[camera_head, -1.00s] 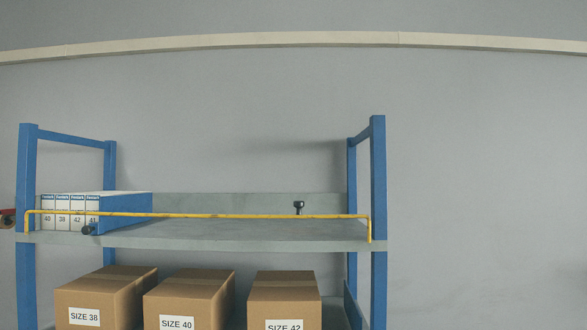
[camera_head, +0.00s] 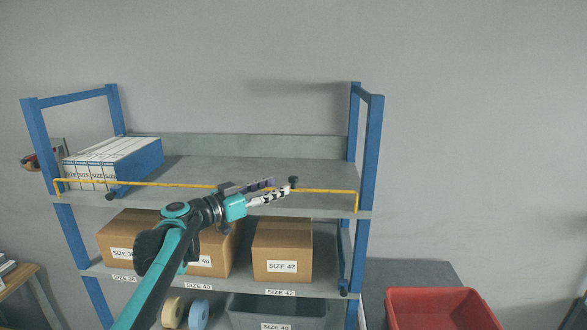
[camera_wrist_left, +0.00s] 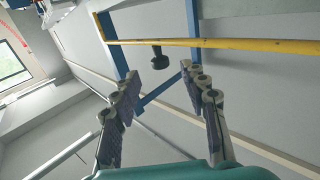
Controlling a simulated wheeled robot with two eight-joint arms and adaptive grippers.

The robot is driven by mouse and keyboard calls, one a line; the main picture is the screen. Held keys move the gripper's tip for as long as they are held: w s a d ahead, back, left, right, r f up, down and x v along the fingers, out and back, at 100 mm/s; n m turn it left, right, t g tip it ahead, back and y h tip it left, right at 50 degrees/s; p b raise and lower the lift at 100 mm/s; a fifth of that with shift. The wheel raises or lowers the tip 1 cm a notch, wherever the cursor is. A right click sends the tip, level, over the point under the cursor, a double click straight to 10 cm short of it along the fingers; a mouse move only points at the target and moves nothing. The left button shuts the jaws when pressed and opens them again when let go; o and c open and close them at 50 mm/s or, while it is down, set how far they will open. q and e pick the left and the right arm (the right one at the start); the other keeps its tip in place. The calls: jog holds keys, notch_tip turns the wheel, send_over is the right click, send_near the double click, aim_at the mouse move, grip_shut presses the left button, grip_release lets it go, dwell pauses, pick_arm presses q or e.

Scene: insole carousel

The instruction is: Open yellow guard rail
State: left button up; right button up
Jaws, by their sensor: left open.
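The yellow guard rail (camera_head: 190,185) runs along the front edge of the upper shelf, with its ends bent down at both sides. A black knob (camera_head: 293,181) sits at the rail toward the right. My left gripper (camera_head: 271,190) is open and empty in front of the rail, its fingertips pointing right, close to the knob. In the left wrist view the rail (camera_wrist_left: 220,43) crosses beyond the fingers and the knob (camera_wrist_left: 160,61) shows past the open fingertips. I cannot tell whether a finger touches the rail. My right gripper is not in view.
White and blue boxes (camera_head: 110,162) stand at the left of the upper shelf (camera_head: 250,172). Cardboard boxes (camera_head: 283,245) stand on the shelf below. A red bin (camera_head: 440,308) is at the lower right. Blue posts (camera_head: 371,150) bound the rack.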

aim_at(293, 184)
pick_arm(q)
jog(key=p+x, duration=0.1)
jog(key=x, duration=0.6)
jog(key=shift+w+d+f+p, duration=0.1)
jog(key=shift+p, duration=0.25)
grip_shut()
